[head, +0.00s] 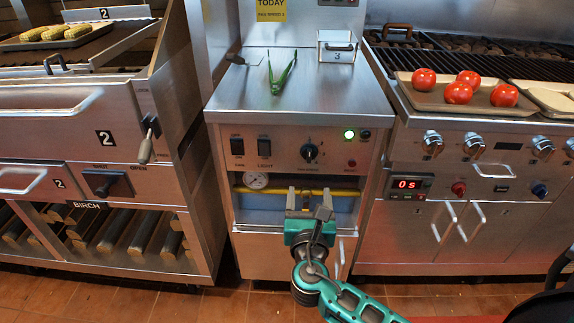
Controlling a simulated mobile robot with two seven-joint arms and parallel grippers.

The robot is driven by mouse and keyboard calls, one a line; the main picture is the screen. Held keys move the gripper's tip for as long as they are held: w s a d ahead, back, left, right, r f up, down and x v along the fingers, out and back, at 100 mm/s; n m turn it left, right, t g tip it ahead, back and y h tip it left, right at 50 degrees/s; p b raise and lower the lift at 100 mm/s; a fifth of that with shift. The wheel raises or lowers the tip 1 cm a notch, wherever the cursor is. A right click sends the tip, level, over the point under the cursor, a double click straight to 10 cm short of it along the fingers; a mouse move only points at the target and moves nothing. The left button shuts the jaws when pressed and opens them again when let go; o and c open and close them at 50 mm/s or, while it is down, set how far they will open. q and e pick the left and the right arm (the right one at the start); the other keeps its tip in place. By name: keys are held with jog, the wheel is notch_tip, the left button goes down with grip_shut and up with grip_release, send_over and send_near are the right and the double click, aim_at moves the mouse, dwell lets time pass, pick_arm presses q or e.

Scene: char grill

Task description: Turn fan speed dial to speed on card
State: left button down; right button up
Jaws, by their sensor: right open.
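The fan speed dial (309,152) is a round black knob with a light pointer mark, on the steel control panel of the middle cabinet. The yellow card (271,10) is on the wall above the counter, cut off by the top edge. It reads "TODAY", with a small fan speed line whose number I cannot read surely. My right gripper (308,197) is open and empty, in front of the cabinet just below the dial and apart from it. My left gripper is not in view.
Fan and light switches (237,145) sit left of the dial; a lit green lamp (349,134) and a red button (352,163) sit right. A yellow pipe with a gauge (255,180) runs below. Green tongs (283,75) lie on the counter (320,100). Grills stand on both sides.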

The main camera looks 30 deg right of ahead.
aim_at(309, 159)
jog(key=b+x, duration=0.2)
jog(key=x, duration=1.1)
jog(key=shift+s+d+r, duration=0.1)
jog(key=shift+s, duration=0.05)
jog(key=c, duration=1.1)
jog(key=shift+o, duration=0.2)
